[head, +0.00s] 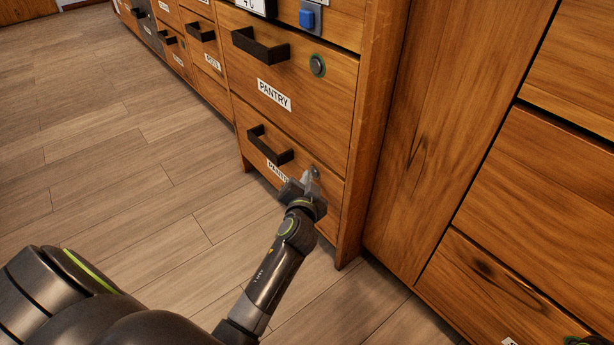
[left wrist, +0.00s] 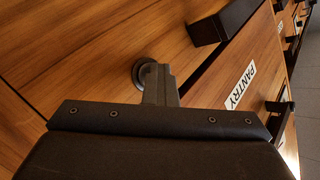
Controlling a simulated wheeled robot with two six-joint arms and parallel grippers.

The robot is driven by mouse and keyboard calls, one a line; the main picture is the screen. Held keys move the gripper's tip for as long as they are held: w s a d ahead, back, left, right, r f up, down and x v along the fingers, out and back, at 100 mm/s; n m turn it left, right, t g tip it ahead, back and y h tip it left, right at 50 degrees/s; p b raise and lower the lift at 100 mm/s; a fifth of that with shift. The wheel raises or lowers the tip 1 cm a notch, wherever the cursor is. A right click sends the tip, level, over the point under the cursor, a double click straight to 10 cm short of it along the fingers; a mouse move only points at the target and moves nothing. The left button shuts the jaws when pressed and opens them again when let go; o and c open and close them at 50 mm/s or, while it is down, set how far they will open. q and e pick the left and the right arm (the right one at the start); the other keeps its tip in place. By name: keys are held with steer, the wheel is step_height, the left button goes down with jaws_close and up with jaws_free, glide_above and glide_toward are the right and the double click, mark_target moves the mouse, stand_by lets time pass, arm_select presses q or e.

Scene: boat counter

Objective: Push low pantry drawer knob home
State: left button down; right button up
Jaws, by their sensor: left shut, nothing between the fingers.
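The low pantry drawer (head: 259,121) is the lower of two drawers labelled PANTRY and has a black bar handle (head: 268,148). Its round metal knob (head: 314,172) is on the drawer front, right of the handle, and is partly hidden behind my left gripper. My left gripper (head: 306,181) is shut and empty, with its fingertips at the knob. In the left wrist view the knob (left wrist: 147,74) shows right behind the closed fingers (left wrist: 158,84). I cannot tell whether they touch it or how far the knob is pressed in. My right gripper is not clearly in view.
The upper pantry drawer (head: 290,80) has a handle and a round knob (head: 317,66) with a green ring. A blue button (head: 307,18) is above it. A wooden side panel stands close on the right. The plank floor (head: 130,180) on the left is clear.

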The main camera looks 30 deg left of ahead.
arm_select(q)
steer(key=s, duration=0.1)
steer(key=s+a+p, duration=0.1)
steer(key=s, duration=0.1)
steer(key=shift+a, duration=0.1)
stand_by(0.3)
steer(key=shift+s, duration=0.1)
steer(key=s, duration=0.1)
steer(key=s+a, duration=0.1)
steer(key=s, duration=0.1)
steer(key=s+a+p, duration=0.1)
steer(key=shift+s, duration=0.25)
stand_by(0.5)
